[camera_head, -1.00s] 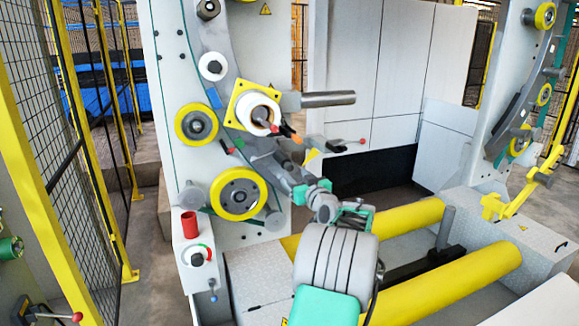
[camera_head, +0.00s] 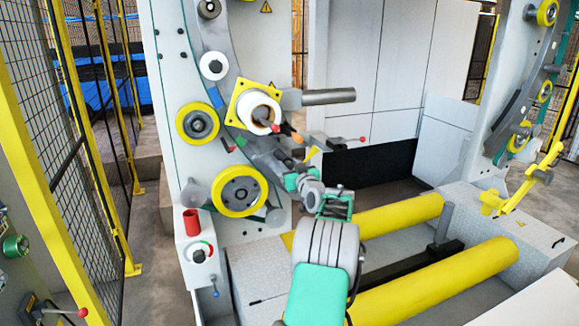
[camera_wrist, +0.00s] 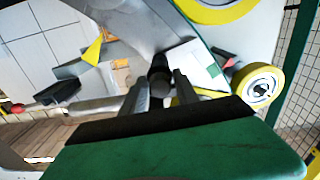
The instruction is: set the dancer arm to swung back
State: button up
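The dancer arm appears to be the grey arm beside the yellow-rimmed rollers. It shows in the wrist view (camera_wrist: 120,22) as a broad grey plate with a yellow triangular pointer (camera_wrist: 94,50). The pointer also shows in the head view (camera_head: 313,155). A dark round knob or bar end (camera_wrist: 160,76) lies between my fingertips in the wrist view. My gripper (camera_wrist: 161,88) has its fingers apart, one on each side of the knob; whether they touch it is unclear. In the head view my gripper (camera_head: 283,163) is beside the machine's panel, and the knob is hidden.
Yellow-rimmed rollers (camera_head: 239,190) and a white core on a yellow square plate (camera_head: 258,108) are close to my gripper. A grey bar (camera_head: 328,97) juts right above it. Long yellow rollers (camera_head: 440,285) lie below.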

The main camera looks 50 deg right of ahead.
grip_shut()
dwell(1.0)
